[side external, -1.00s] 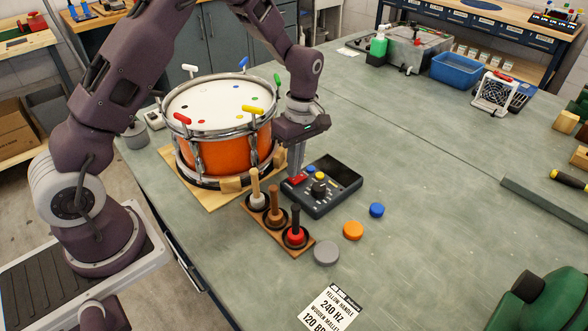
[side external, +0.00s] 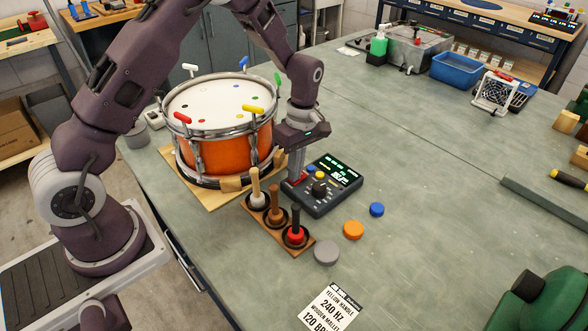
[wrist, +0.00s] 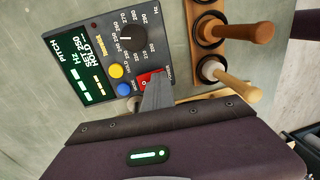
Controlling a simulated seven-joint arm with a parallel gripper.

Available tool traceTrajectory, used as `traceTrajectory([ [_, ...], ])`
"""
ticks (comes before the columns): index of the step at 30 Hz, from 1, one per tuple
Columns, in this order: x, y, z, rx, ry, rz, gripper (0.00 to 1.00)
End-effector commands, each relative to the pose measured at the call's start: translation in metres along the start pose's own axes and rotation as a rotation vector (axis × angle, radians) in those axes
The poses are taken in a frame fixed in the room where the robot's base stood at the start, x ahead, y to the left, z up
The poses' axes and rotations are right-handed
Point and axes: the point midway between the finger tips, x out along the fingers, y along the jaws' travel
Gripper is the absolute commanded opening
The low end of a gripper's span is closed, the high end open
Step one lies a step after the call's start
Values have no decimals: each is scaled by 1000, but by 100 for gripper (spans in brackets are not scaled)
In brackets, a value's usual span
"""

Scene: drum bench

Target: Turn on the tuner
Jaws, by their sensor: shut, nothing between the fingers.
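The tuner (side external: 328,186) is a dark box on the bench, right of the orange drum (side external: 215,148). Its screen is lit with green text, and in the wrist view the tuner's screen (wrist: 80,72) shows "PITCH", "Hz" and other lines. A red switch (wrist: 149,79), a yellow button (wrist: 116,71), a blue button (wrist: 125,89) and a black dial (wrist: 126,38) sit on its face. My gripper (side external: 297,178) is shut and empty, pointing down with its tips at the red switch. In the wrist view my fingers (wrist: 156,96) partly cover the switch; contact cannot be told.
A wooden rack (side external: 279,229) with several mallets stands in front of the tuner. Grey (side external: 326,252), orange (side external: 353,230) and blue (side external: 376,210) discs lie to the right. A printed card (side external: 331,307) lies at the front.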

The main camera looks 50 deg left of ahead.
Motion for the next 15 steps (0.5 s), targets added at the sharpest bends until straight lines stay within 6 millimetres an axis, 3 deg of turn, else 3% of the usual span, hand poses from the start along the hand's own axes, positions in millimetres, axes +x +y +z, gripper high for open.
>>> traceTrajectory([
  [15,-6,10,0,1,0,2,0],
])
